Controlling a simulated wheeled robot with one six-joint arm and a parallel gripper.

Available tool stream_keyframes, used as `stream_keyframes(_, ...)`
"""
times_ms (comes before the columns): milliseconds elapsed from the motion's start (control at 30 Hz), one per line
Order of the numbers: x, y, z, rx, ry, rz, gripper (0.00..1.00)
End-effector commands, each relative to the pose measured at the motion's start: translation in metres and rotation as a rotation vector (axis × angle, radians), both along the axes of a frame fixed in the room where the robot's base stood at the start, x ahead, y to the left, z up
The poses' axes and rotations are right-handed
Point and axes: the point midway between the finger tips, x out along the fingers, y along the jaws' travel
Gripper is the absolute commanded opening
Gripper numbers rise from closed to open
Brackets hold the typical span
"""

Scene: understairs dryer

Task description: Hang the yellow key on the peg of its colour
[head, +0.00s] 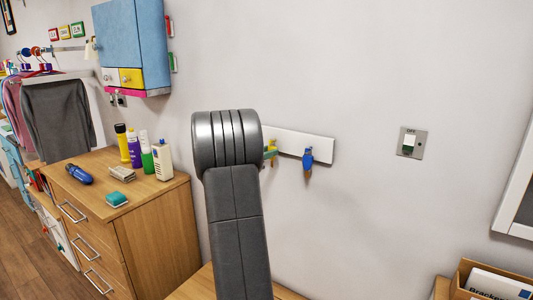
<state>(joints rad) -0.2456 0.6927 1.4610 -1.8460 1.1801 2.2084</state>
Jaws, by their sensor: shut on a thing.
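A white peg rail (318,147) is fixed to the wall right of my arm, which hides its left part. A small yellow piece (272,147) shows at the arm's right edge, with a green piece (269,155) against it. I cannot tell whether the yellow piece is the yellow key or its peg, or whether anything holds it. A blue key-like piece (308,160) hangs at the rail's middle. My gripper is hidden behind my own grey arm.
A blue cabinet (135,40) hangs above. A switch (411,142) and a box (492,283) are at right. The wall between is clear.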

Motion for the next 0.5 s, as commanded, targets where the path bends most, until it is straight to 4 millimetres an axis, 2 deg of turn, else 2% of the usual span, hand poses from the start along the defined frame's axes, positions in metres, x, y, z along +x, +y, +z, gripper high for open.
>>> stream_keyframes(100, 0.0000, 0.0000, 0.0001, 0.000, 0.000, 0.000, 0.06)
stream_keyframes(133, 0.0000, 0.0000, 0.0000, 0.000, 0.000, 0.000, 0.32)
stream_keyframes(233, -0.0001, 0.0001, 0.0000, 0.000, 0.000, 0.000, 0.52)
stream_keyframes(500, -0.0002, 0.0002, -0.0002, 0.000, 0.000, 0.000, 0.54)
